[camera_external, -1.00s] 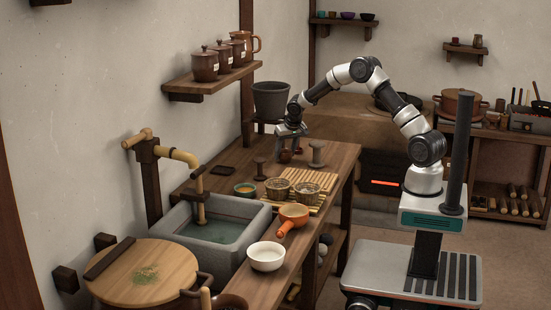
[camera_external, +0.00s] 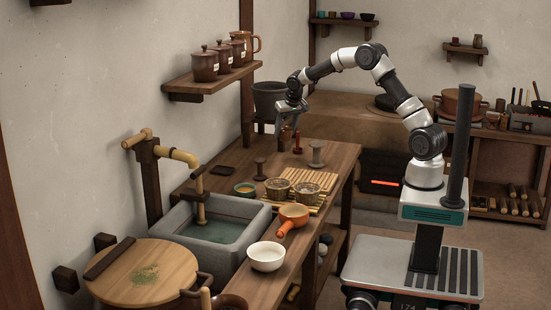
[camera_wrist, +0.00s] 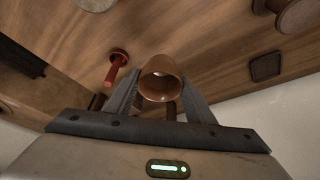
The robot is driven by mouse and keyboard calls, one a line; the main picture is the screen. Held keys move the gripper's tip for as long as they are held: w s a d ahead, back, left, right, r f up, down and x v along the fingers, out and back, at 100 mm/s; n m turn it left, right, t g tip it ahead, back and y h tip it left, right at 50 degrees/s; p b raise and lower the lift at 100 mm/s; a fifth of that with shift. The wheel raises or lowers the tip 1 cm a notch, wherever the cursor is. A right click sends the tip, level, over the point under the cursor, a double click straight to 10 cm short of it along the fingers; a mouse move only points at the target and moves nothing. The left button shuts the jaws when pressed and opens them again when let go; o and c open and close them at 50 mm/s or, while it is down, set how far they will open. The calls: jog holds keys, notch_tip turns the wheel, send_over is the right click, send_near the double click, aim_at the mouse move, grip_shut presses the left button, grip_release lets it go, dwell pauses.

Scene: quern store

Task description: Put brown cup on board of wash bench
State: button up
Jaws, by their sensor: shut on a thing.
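My gripper (camera_external: 288,122) is shut on the brown cup (camera_wrist: 162,80) and holds it above the far end of the wash bench (camera_external: 232,165). In the wrist view the cup sits between the two fingers (camera_wrist: 160,90), its round opening partly turned toward the camera. In the external view the cup (camera_external: 284,133) is small and partly hidden by the fingers.
A red upright piece (camera_external: 297,143) with a round foot stands close to the cup.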

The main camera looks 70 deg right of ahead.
jog(key=r, duration=0.5)
jog(key=shift+w+a+r, duration=0.15)
jog(key=shift+a+r, duration=0.1)
jog(key=w+a+n+t+y, duration=0.1)
jog(key=w+a+n, duration=0.25)
jog(key=a, duration=1.35)
jog(key=w+a+n+y, duration=0.1)
jog(key=w+a+n, duration=0.3)
jog(key=a, duration=1.3)
jog(key=s+a+n+y+p, duration=0.1)
jog(key=s+a+n, duration=0.1)
jog(key=a, duration=1.1)
jog(key=s+a+n+y, duration=0.1)
jog(key=s+a+n, duration=0.15)
jog(key=a, duration=1.05)
jog(key=s+a+n+g+y+p, duration=0.1)
jog(key=s+a+n, duration=0.2)
jog(key=s+a, duration=1.05)
jog(key=s+a+n+y, duration=0.1)
jog(key=s+a+n, duration=0.2)
jog(key=s+a, duration=1)
jog(key=shift+s+d+f+b+x, duration=0.1)
jog(key=shift+s+d+b+x, duration=0.2)
jog(key=shift+x, duration=2.3)
jog(key=shift+s+d+f+b+x, duration=0.1)
jog(key=shift+d+f+b+x, duration=0.2)
jog(key=shift+x, duration=2.35)
jog(key=shift+s+d+r+b+x, duration=0.15)
jog(key=shift+b+x, duration=0.25)
jog(key=shift+x, duration=2.2)
